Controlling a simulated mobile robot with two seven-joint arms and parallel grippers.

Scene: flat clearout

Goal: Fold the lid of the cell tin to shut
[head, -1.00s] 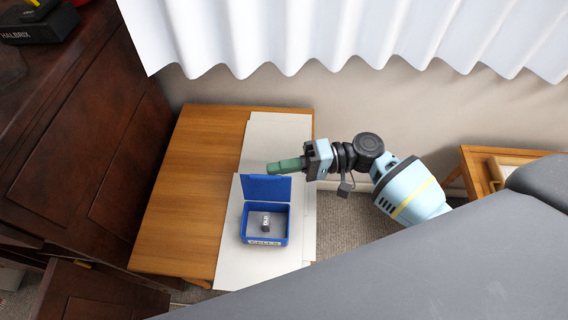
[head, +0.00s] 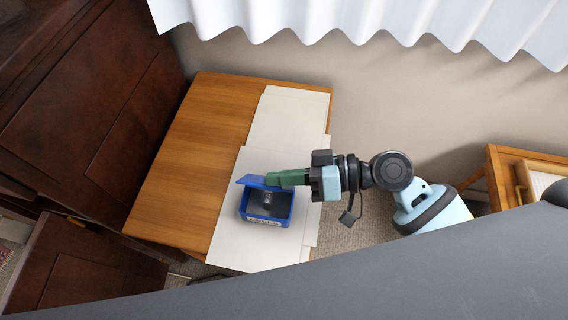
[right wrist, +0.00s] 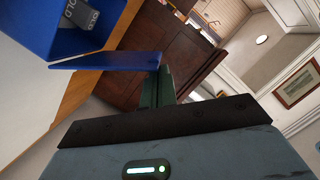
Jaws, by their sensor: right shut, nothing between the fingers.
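The blue cell tin (head: 266,219) stands on white sheets on the small wooden table in the head view. Its blue lid (head: 250,181) is tilted partly down over the tin's back part, and the tin is still partly open. A small grey cell (head: 267,200) shows inside. My right gripper (head: 272,179) is shut and empty, its green fingers at the lid's upper edge. In the right wrist view the lid (right wrist: 108,61) appears edge-on beside the fingers (right wrist: 160,84), and the tin (right wrist: 55,35) shows at the upper left with a grey cell (right wrist: 82,14). My left gripper is out of view.
The wooden table (head: 185,150) has bare room left of the white sheets (head: 290,118). Dark wooden furniture (head: 85,110) stands at the left. A white curtain (head: 400,15) hangs at the back, and a wooden piece (head: 508,180) stands at the right.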

